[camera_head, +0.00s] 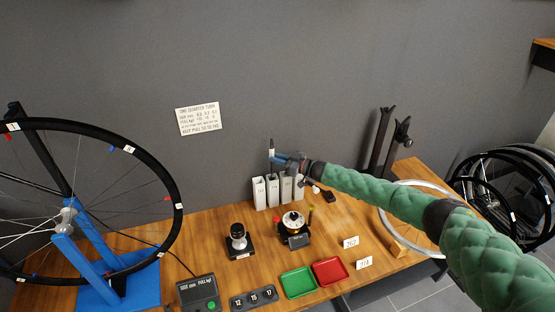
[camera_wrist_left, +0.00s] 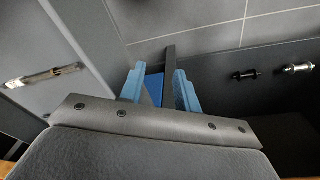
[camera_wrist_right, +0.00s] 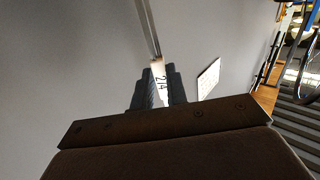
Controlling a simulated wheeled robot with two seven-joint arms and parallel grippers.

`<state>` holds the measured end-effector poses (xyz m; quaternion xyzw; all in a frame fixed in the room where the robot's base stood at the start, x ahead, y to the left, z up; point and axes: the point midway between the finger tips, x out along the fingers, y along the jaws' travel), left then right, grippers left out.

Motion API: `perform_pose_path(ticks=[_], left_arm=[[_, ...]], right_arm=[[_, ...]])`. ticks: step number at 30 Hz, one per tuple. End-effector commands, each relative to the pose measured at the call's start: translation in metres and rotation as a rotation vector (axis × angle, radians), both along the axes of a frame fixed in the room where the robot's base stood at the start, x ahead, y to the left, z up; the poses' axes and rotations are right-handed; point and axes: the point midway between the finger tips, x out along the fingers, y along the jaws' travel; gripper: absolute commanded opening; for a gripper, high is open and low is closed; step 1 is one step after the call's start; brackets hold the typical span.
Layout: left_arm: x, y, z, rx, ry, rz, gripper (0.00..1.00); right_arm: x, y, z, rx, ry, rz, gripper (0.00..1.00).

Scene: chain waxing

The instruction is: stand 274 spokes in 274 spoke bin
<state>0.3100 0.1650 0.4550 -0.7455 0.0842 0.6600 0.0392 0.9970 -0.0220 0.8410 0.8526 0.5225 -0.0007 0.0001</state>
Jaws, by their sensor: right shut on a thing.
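My right gripper (camera_head: 277,158) is shut on a bundle of spokes (camera_head: 271,145) and holds it upright above the row of bins. In the right wrist view, the white tag (camera_wrist_right: 158,80) between the fingers reads 274, and the thin spokes (camera_wrist_right: 148,25) run up from it. Several tall white bins (camera_head: 259,193) stand side by side on the bench, below the gripper. Their labels are too small to read, so I cannot tell which is the 274 bin. My left gripper (camera_wrist_left: 158,88) shows only in its own wrist view; its blue fingers are apart.
A pale rim (camera_head: 412,250) lies at the right. The wall is close behind.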

Motion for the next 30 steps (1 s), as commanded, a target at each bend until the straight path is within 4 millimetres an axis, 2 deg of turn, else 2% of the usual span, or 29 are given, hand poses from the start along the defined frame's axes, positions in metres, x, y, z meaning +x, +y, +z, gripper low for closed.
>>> perform_pose_path(ticks=[8,17,30], left_arm=[[0.003,0.001,0.015,0.001,0.0,-0.003,0.32],[-0.003,0.0,0.03,0.002,0.014,-0.005,0.32],[0.011,-0.003,0.059,-0.004,-0.004,-0.005,0.32]], right_arm=[[0.0,0.0,-0.006,0.0,0.0,0.0,0.0],[0.0,0.0,-0.012,0.0,0.0,0.0,0.0],[0.0,0.0,-0.018,0.0,0.0,0.0,0.0]])
